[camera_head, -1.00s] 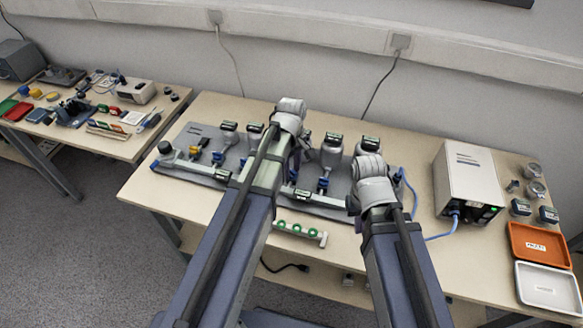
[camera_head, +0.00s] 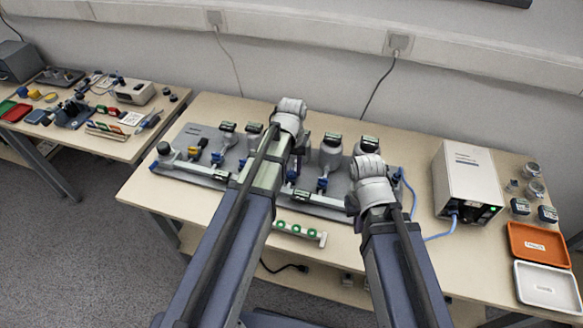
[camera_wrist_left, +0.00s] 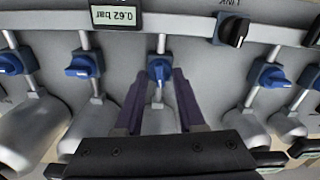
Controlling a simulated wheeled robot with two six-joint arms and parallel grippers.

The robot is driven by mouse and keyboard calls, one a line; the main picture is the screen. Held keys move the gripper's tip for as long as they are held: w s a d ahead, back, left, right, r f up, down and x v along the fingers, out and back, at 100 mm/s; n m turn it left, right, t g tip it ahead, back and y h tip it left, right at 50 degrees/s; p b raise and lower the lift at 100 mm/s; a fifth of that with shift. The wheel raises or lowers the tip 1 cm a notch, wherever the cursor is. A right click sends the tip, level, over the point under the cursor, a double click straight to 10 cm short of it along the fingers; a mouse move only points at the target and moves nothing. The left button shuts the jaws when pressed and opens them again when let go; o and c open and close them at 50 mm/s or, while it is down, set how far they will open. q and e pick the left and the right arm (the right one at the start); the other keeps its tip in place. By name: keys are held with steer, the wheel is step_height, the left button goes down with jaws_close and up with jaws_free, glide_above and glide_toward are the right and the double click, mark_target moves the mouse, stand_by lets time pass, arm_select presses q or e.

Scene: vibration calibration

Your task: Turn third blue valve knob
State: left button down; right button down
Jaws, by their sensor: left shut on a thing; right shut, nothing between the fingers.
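In the left wrist view a row of blue valve knobs sits on pipe stubs. The middle blue knob (camera_wrist_left: 160,68) is between the fingertips of my left gripper (camera_wrist_left: 160,78), which is shut on it. Two blue knobs are on each side, among them one to the left (camera_wrist_left: 82,66) and one to the right (camera_wrist_left: 268,74). In the head view the grey valve panel (camera_head: 228,170) lies on the bench, and my left arm hides its middle. My right wrist (camera_head: 372,185) is over the panel's right end; its gripper fingers are hidden.
A pressure display (camera_wrist_left: 115,15) reads 0.62 bar, upside down. A black knob (camera_wrist_left: 235,32) is to its right. A white box (camera_head: 468,180) stands right of the panel, with an orange tray (camera_head: 512,235) and a white tray (camera_head: 522,280) beyond. A rack with green rings (camera_head: 320,240) is in front.

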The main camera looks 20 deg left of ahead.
mark_target(292, 170)
arm_select(q)
steer(key=shift+m, duration=1)
steer(key=c, duration=0.5)
jaws_free()
steer(key=shift+r, duration=0.1)
step_height(292, 170, up, 8)
steer(key=p, duration=0.8)
arm_select(e)
step_height(292, 170, up, 8)
arm_select(q)
steer(key=shift+f, duration=0.2)
arm_select(e)
steer(key=shift+f, duration=0.15)
